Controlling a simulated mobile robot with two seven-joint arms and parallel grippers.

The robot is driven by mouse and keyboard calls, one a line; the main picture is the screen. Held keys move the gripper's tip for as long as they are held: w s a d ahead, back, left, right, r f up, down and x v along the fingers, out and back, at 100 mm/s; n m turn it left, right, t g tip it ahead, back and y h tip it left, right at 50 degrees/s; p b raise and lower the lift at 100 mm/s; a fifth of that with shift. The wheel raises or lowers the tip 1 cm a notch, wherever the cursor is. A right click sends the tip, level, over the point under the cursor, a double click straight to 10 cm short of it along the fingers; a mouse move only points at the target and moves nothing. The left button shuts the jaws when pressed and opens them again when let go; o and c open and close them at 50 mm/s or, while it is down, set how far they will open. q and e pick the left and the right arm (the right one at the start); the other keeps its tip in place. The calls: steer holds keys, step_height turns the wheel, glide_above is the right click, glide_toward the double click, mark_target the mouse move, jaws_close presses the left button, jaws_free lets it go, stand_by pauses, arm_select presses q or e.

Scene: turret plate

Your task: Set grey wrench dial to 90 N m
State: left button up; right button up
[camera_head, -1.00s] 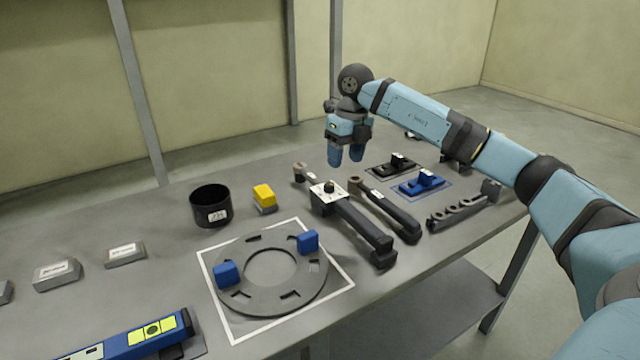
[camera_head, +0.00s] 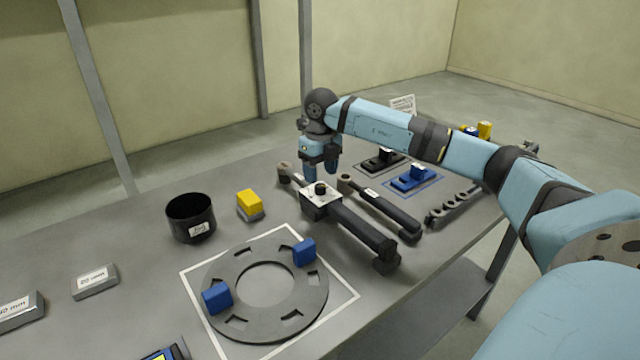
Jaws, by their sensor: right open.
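The wrench with a dial (camera_head: 355,226) lies on the table, its dark handle pointing to the front right and its grey head (camera_head: 285,170) to the back left. Its pale square dial plate (camera_head: 312,200) carries a small black knob (camera_head: 320,188). The scale marks are too small to read. My right gripper (camera_head: 323,177) points down with its two fingers apart and empty. Its fingertips show just behind or above the knob, apart from it as far as I can tell. My left gripper is not in view.
A second, slimmer wrench (camera_head: 390,210) lies close on the right. A grey ring plate (camera_head: 235,322) with two blue blocks lies at the front. A black cup (camera_head: 190,218) and a yellow block (camera_head: 249,202) stand left. Blue (camera_head: 414,180) and black fixtures and a notched rack (camera_head: 455,208) lie right.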

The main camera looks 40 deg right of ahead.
mark_target(320, 185)
steer(key=shift+f, duration=1.95)
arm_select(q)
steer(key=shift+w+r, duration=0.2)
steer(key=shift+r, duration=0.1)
arm_select(e)
steer(key=c, duration=0.9)
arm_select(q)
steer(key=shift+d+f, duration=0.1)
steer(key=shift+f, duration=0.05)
arm_select(e)
steer(key=shift+c, duration=0.2)
steer(key=shift+r, duration=0.1)
